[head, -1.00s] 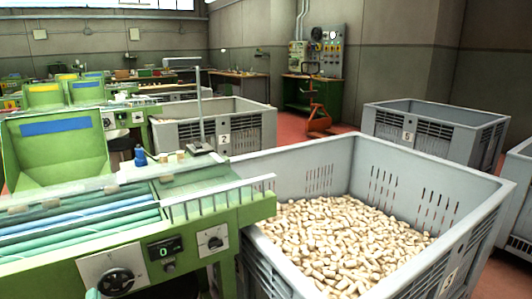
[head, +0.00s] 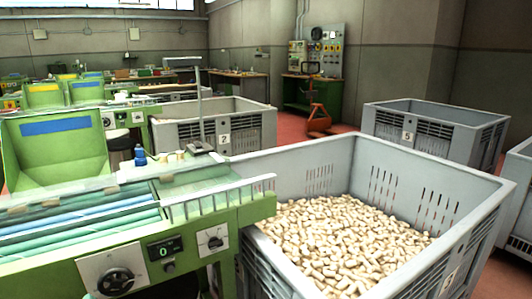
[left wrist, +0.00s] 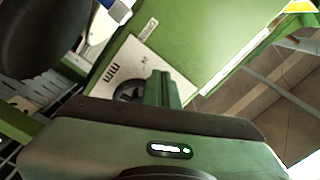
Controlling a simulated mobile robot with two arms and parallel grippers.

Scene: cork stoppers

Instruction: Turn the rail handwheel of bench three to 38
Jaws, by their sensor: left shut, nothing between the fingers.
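The near green bench has a black handwheel (head: 116,281) on a pale plate at the lower left of the head view. A small dark display (head: 165,249) beside it reads 0. No bench number is readable here. In the left wrist view, a dark round part (left wrist: 128,92) on a pale plate (left wrist: 122,68) shows partly behind the fingers. My left gripper (left wrist: 163,88) is shut and empty in front of that plate; I cannot tell whether it touches. It is out of the head view. My right gripper is in neither current view.
A second plate with a dial (head: 213,241) sits further right on the bench front. A large grey crate (head: 290,163) full of corks stands close to the bench's right end. Blue, white and green rollers (head: 80,228) lie on the bench top under a clear cover.

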